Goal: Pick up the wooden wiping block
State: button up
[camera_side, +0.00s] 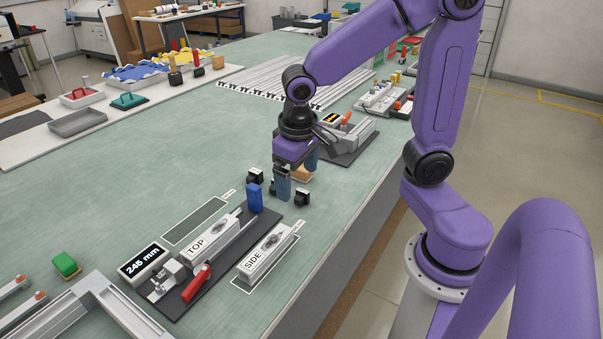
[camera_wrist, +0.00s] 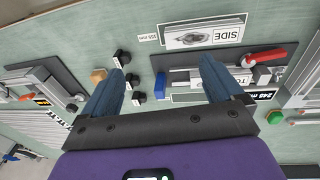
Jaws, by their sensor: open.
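A small tan wooden block (camera_side: 304,174) shows partly behind my gripper in the side view. It also shows just left of the left finger in the wrist view (camera_wrist: 98,75). A green-topped block with a tan wooden base (camera_side: 66,265) lies at the lower left, and at the right of the wrist view (camera_wrist: 275,117). I cannot tell for certain which is the wiping block.
Several small black pieces (camera_side: 302,197) stand close around my gripper. A dark fixture plate with a blue upright block (camera_side: 254,198), a TOP-labelled bar and a red lever (camera_side: 196,284) lies in front. Another fixture (camera_side: 345,140) stands behind. The bench's left middle is clear.

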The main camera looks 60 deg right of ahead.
jog(key=w+d+m+h, duration=0.2)
jog(key=w+d+m, duration=0.6)
jog(key=w+m, duration=0.2)
jog(key=m+g+h, duration=0.1)
jog(key=m, duration=0.7)
send_near(302, 167)
jog(key=x, duration=1)
jog(key=shift+w+f, duration=0.1)
jog(key=shift+f, duration=0.05)
jog(key=c, duration=1.1)
